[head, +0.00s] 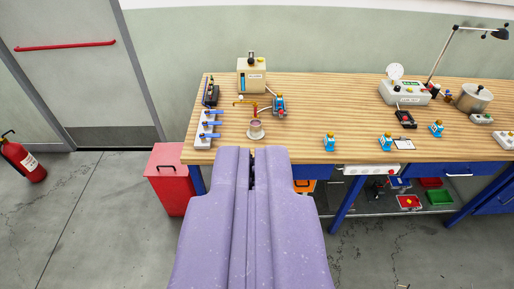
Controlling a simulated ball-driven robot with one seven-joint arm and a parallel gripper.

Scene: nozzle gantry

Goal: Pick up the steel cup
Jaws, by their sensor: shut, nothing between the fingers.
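A small greyish cup (256,131), likely the steel cup, stands upright on the wooden workbench (340,105), towards its left end. Its top looks pinkish, and it seems to stand on a pale round base. A wider steel vessel (474,98) stands at the bench's right end.
Behind the cup are a beige machine (252,76), a red-and-brass fitting (248,101) and a blue bottle (279,105). A row of blue-handled valves (206,128) stands left. A red bin (170,180) is beside the bench. The bench middle is mostly clear.

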